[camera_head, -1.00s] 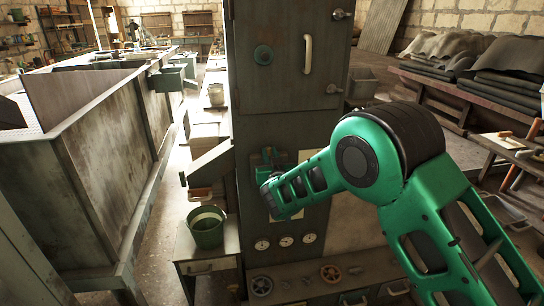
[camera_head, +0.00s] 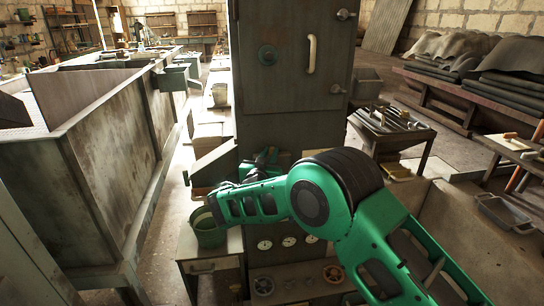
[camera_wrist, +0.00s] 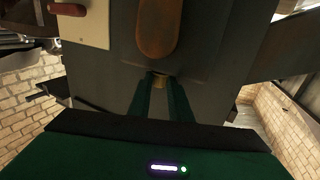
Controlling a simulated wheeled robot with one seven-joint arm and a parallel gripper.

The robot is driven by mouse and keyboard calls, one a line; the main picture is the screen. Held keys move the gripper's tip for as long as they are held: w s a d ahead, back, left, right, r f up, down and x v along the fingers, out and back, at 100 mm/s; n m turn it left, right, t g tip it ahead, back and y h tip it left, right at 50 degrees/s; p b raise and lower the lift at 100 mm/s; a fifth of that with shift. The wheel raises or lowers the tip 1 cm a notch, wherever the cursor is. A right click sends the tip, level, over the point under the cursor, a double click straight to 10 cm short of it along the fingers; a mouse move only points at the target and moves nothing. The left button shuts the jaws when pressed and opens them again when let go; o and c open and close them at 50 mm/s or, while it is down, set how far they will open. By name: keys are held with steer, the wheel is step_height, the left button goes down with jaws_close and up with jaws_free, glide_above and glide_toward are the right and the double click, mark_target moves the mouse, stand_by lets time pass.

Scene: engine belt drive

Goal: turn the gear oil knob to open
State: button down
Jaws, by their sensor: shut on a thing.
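In the wrist view my gripper (camera_wrist: 160,88) points at a dark cabinet face (camera_wrist: 205,45), its two green fingers close together. They are shut on a small brass-coloured knob (camera_wrist: 160,78), mostly hidden between the fingertips. I cannot read any label that marks it as the gear oil knob. A rust-orange lever (camera_wrist: 158,25) hangs just beyond the fingertips. In the head view the arm reaches left across the front of the tall dark cabinet (camera_head: 290,125); the fingers and the held knob cannot be made out there.
A red handle (camera_wrist: 68,9) sits on a cream plate beside the gripper. A green bucket (camera_head: 210,238) stands on a small cabinet near the arm's end. Round gauges (camera_head: 265,244) and handwheels (camera_head: 263,286) lie below the arm. A large metal tank (camera_head: 120,150) stands to the left.

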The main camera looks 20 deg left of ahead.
steer(key=shift+a+r, duration=0.1)
stand_by(0.3)
steer(key=c, duration=1.6)
jaws_free()
steer(key=shift+s, duration=0.1)
steer(key=shift+s, duration=0.2)
steer(key=s, duration=0.3)
steer(key=s+d, duration=0.1)
steer(key=s, duration=0.6)
steer(key=shift+d, duration=0.35)
